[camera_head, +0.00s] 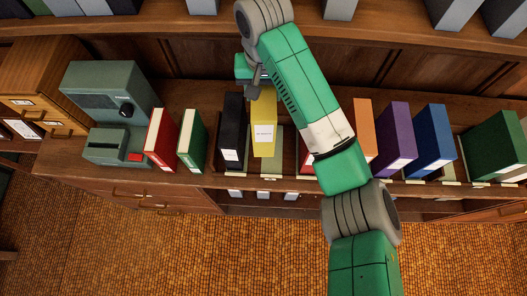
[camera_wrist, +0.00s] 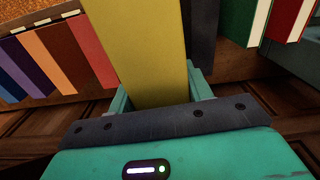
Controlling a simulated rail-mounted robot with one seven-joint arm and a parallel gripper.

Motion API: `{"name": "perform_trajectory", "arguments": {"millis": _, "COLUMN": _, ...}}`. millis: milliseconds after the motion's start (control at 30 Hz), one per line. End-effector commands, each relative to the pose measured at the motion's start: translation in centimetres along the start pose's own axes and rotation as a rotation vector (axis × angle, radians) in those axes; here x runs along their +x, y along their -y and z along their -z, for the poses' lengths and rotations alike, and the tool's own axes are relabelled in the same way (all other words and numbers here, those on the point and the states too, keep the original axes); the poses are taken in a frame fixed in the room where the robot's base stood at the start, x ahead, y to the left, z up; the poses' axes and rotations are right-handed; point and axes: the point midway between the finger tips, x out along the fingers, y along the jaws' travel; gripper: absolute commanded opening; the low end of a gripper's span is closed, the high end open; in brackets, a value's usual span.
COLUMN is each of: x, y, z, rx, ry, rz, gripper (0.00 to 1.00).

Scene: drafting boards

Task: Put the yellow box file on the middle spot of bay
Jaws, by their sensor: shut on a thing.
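The yellow box file (camera_head: 264,112) stands upright between a black file (camera_head: 231,130) on its left and a reddish file mostly hidden behind my arm on its right. My gripper (camera_head: 256,80) is shut on its upper rear part; in the wrist view my fingers (camera_wrist: 160,95) hug both sides of the yellow file (camera_wrist: 143,45). A pale green spot (camera_head: 271,168) shows below and in front of the yellow file, in the middle of the bay. The file's lower edge sits higher in the picture than the black file's; whether it touches the spot I cannot tell.
Left of the bay stand a green file (camera_head: 192,142), a red file (camera_head: 160,140) and a grey-green machine (camera_head: 108,95). To the right are orange (camera_head: 364,125), purple (camera_head: 393,135) and blue (camera_head: 433,138) files. An upper shelf (camera_head: 400,32) runs behind my arm.

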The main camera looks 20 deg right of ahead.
Motion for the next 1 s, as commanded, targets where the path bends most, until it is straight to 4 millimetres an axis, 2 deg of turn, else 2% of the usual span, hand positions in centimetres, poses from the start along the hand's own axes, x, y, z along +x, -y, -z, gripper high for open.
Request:
{"name": "perform_trajectory", "arguments": {"millis": 33, "x": 2.6, "y": -0.8, "z": 0.3, "rx": 0.018, "ry": 0.004, "rz": 0.003, "gripper": 0.0}}
{"name": "perform_trajectory", "arguments": {"millis": 100, "x": 4.7, "y": -1.9, "z": 0.6, "rx": 0.038, "ry": 0.002, "rz": 0.003, "gripper": 0.0}}
{"name": "perform_trajectory", "arguments": {"millis": 200, "x": 6.6, "y": -3.0, "z": 0.8, "rx": 0.055, "ry": 0.0, "rz": 0.003, "gripper": 0.0}}
{"name": "perform_trajectory", "arguments": {"millis": 467, "x": 7.8, "y": -3.8, "z": 0.9, "rx": 0.065, "ry": -0.002, "rz": 0.001, "gripper": 0.0}}
{"name": "perform_trajectory", "arguments": {"millis": 733, "x": 12.8, "y": -3.8, "z": 0.8, "rx": 0.065, "ry": -0.001, "rz": 0.0, "gripper": 0.0}}
{"name": "perform_trajectory", "arguments": {"millis": 1000, "x": 14.1, "y": -3.7, "z": 0.9, "rx": 0.064, "ry": -0.002, "rz": 0.0, "gripper": 0.0}}
